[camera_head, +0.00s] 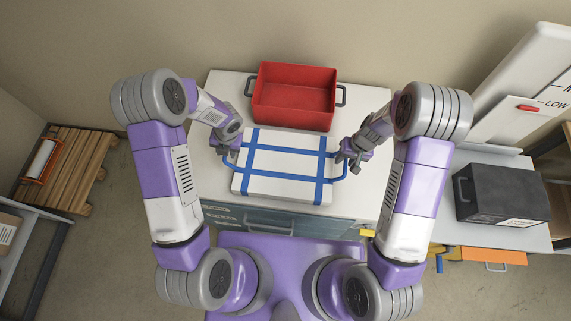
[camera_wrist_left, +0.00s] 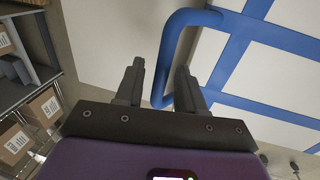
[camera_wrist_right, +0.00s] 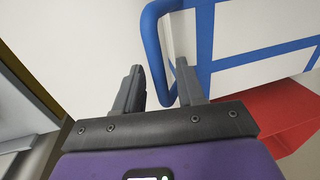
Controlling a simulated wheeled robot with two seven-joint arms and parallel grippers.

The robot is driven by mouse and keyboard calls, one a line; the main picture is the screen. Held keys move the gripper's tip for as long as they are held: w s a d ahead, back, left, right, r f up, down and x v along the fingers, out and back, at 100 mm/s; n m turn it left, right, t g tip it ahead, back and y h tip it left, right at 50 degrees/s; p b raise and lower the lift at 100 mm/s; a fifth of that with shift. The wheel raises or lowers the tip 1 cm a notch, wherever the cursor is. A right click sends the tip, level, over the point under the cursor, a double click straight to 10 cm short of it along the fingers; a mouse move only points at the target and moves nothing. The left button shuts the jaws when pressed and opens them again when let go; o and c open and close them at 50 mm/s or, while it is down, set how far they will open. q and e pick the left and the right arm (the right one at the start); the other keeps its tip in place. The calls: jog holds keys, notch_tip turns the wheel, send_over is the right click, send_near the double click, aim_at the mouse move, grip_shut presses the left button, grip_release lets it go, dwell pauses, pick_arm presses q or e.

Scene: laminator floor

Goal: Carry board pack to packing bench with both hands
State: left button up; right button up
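The board pack (camera_head: 285,186) is a flat white slab with blue straps, lying on a white-topped cabinet (camera_head: 222,88) in front of me. A blue handle sticks out at each short end. My left gripper (camera_wrist_left: 160,66) is open at the pack's left handle (camera_wrist_left: 169,60), whose bar shows between its fingers. My right gripper (camera_wrist_right: 160,66) is open at the right handle (camera_wrist_right: 152,45), whose bar also shows between its fingers. Neither gripper is closed on a bar. In the head view the left fingertips are hard to make out; the right gripper (camera_head: 347,158) shows beside its handle.
A red open bin (camera_head: 293,118) with side handles stands right behind the pack. To the right, a black case (camera_head: 500,190) sits on a grey surface (camera_head: 425,170). At the left are a wooden pallet (camera_head: 62,170) with a roll and a shelf with cartons (camera_wrist_left: 40,107).

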pick_arm(q)
jog(key=shift+f, duration=0.15)
pick_arm(e)
jog(key=shift+f, duration=0.2)
pick_arm(q)
grip_shut()
pick_arm(e)
grip_shut()
jog(key=shift+r, duration=0.1)
dwell(0.9)
